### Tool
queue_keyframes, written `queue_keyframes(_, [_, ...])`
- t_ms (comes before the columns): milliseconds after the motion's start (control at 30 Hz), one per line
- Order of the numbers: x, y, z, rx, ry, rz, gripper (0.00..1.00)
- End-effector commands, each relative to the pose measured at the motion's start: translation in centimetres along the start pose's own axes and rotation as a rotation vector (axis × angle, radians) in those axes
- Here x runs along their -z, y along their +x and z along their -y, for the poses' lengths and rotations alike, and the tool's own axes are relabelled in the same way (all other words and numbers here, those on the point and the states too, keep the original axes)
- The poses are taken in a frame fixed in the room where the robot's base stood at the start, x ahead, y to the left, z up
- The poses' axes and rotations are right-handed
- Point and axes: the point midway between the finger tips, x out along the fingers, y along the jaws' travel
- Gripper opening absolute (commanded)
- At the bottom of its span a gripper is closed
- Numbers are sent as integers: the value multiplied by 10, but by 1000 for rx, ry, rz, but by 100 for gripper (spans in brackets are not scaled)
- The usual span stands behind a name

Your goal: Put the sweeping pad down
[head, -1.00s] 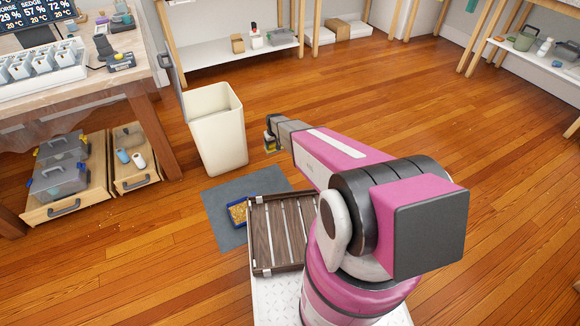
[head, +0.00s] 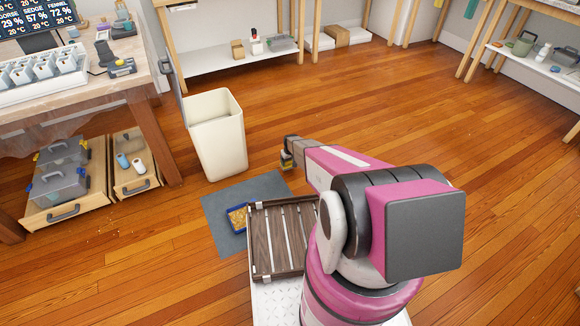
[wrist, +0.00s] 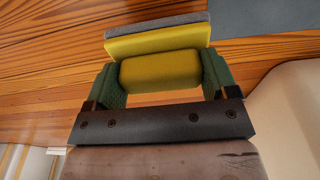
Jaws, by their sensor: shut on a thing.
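The sweeping pad (wrist: 158,42) shows in the wrist view as a yellow block with a grey layer along its far edge. My gripper (wrist: 160,75) is shut on its yellow grip, with a green finger on each side. In the head view my gripper (head: 287,160) holds the pad out in front of the arm, above the wooden floor and right of the cream bin. The pad is small there and partly hidden by my gripper.
A cream bin (head: 218,135) stands left of my gripper. A grey mat (head: 222,212) lies on the floor with a blue tray of yellowish bits (head: 237,218) on it. A dark slatted rack (head: 262,245) is nearer. Open floor (head: 400,110) lies to the right.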

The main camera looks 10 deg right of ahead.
Motion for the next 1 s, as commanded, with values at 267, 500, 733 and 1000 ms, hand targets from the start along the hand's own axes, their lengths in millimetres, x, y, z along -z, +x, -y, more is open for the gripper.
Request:
queue_keyframes(267, [-1,16,-7,0,-1,0,60])
queue_keyframes(500, [-4,44,-7,0,-1,0,60])
queue_keyframes(733, [-5,44,-7,0,-1,0,60])
queue_keyframes(1000, [-5,47,-7,0,0,0,100])
